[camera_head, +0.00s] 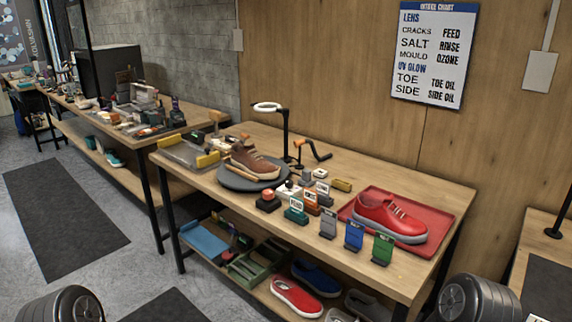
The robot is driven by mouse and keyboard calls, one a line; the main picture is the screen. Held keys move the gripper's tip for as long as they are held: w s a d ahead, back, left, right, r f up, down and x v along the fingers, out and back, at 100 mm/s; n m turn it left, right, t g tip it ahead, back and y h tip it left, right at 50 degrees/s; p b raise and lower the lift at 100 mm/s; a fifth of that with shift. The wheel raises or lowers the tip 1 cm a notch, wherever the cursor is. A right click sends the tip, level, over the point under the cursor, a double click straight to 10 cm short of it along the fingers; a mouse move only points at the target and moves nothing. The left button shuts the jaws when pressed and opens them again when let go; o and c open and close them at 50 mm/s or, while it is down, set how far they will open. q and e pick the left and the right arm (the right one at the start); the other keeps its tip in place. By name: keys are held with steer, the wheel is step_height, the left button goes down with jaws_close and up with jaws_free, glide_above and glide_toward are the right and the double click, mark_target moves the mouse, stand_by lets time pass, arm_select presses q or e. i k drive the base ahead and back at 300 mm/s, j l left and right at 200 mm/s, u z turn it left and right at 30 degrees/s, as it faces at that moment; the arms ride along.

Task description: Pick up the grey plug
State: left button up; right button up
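A small grey upright piece with a label on top (328,224) stands near the front of the middle workbench (405,278); it is the likeliest grey plug, but its details are too small to be sure. It stands between an orange and a teal labelled piece (296,211) on the left and a blue one (354,236) on the right. A green one (382,249) is further right. Dark rounded parts of my arms show at the bottom left and bottom right corners. Neither gripper shows, and nothing touches the grey piece.
A red sneaker (389,216) sits on a red tray (447,204) behind the labelled pieces. The lower shelf holds more shoes. The bench front edge is bare.

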mark_target(306, 174)
steer(key=i+j, duration=0.55)
steer(key=j, duration=0.25)
steer(key=i+j+z, duration=0.1)
steer(key=i+j, duration=0.5)
steer(key=j, duration=0.2)
steer(key=i+j+z, duration=0.1)
steer(key=i+j, duration=0.15)
steer(key=j, duration=0.15)
steer(key=i+j, duration=0.25)
steer(key=j, duration=0.15)
